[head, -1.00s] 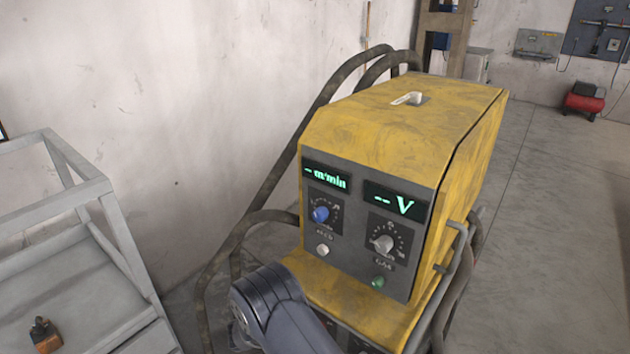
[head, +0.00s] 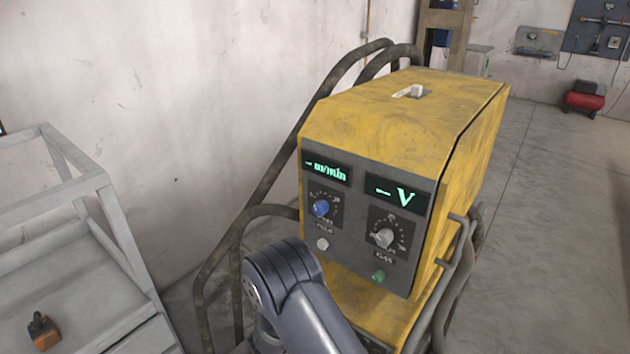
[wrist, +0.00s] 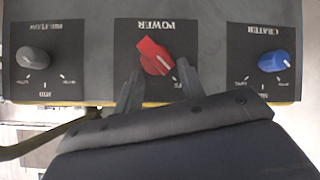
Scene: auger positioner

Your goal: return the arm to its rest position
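My gripper (wrist: 158,70) shows in the wrist view with its two dark fingers spread apart. It is open, with nothing held between the fingertips. The red POWER knob (wrist: 155,57) sits just beyond the fingertips on a dark panel; the lettering appears upside down. I cannot tell the exact gap between fingers and knob. In the head view my dark arm is bent in front of the lower part of the yellow welding machine (head: 400,115). My gripper is hidden in that view.
A grey knob (wrist: 33,57) and a blue CRATER knob (wrist: 274,61) flank the red one. The machine's face has lit displays (head: 398,194). Dark hoses (head: 270,180) loop beside it. A grey metal cart (head: 70,290) stands at left. Open floor (head: 550,220) lies to the right.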

